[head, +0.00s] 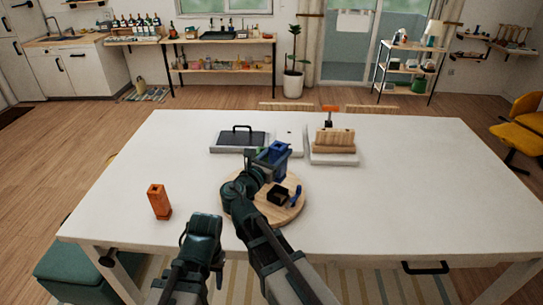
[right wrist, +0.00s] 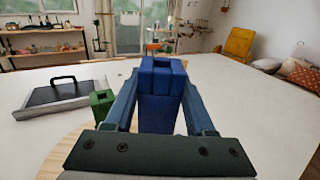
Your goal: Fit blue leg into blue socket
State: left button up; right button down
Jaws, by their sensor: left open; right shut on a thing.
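My right gripper (head: 272,158) is shut on an upright blue block (head: 280,150), the blue leg. In the right wrist view the blue leg (right wrist: 160,85) stands between the two fingers, with a square hole in its top. It is over the far part of a round wooden board (head: 240,207); I cannot tell whether its foot touches anything. On the board's near part are a dark square socket-like piece (head: 277,196) and a small slim blue piece (head: 296,197). I cannot make out which is the blue socket. My left gripper (head: 204,222) is open and empty at the table's near edge.
An orange block (head: 158,201) stands left of the board on the white table (head: 410,190). A green block (right wrist: 102,104) stands left of the blue leg. A dark handled tray (head: 240,140) and a wooden rack (head: 334,140) stand farther back. The table's right side is clear.

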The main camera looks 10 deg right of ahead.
aim_at(279, 177)
jog(key=shift+w+d+r, duration=0.15)
jog(key=shift+w+d, duration=0.15)
jog(key=shift+w, duration=0.1)
jog(key=shift+s, duration=0.1)
notch_tip(279, 177, down, 6)
jog(key=b, duration=0.5)
jog(key=shift+r+b, duration=0.1)
jog(key=shift+b, duration=0.3)
jog(key=shift+f+b, duration=2.35)
dwell(0.9)
jog(key=shift+c, duration=0.8)
grip_release()
jog(key=shift+s+a, duration=0.1)
